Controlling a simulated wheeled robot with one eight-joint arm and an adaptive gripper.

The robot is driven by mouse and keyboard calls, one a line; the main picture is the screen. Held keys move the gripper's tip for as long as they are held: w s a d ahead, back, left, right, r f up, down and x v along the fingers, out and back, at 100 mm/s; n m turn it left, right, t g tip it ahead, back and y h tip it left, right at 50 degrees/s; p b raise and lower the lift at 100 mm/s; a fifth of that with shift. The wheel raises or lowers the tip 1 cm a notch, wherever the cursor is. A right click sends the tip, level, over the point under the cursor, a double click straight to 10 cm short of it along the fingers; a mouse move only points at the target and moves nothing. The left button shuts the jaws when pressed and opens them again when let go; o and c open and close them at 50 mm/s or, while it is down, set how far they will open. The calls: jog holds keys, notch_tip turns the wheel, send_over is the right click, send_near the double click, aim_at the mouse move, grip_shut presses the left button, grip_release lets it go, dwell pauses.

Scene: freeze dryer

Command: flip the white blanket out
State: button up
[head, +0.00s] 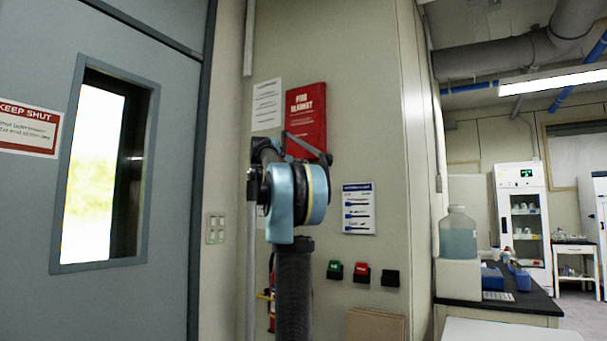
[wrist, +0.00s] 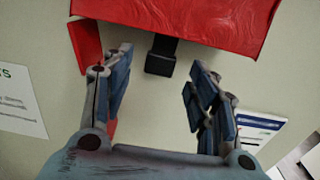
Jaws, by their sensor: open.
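No white blanket shows in either view. A red fire blanket case (head: 306,112) with white lettering hangs on the beige wall in the head view; my arm covers its lower part. In the wrist view the red case (wrist: 185,18) fills the top, with a black tab or block (wrist: 161,55) below its lower edge. My gripper (wrist: 161,58) is open and empty, its fingers on either side of the black part and pointing toward the case. I cannot tell whether it touches anything. In the head view my arm hides the gripper.
Posters (head: 359,208) hang beside and below the case. Small red, green and black boxes (head: 361,273) are on the wall lower right. A blue-grey door (head: 180,200) stands left. A dark-topped bench (head: 520,302) with a carboy (head: 458,235) is at right.

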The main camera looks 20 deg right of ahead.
jog(key=shift+x, duration=3.15)
jog(key=shift+c, duration=0.5)
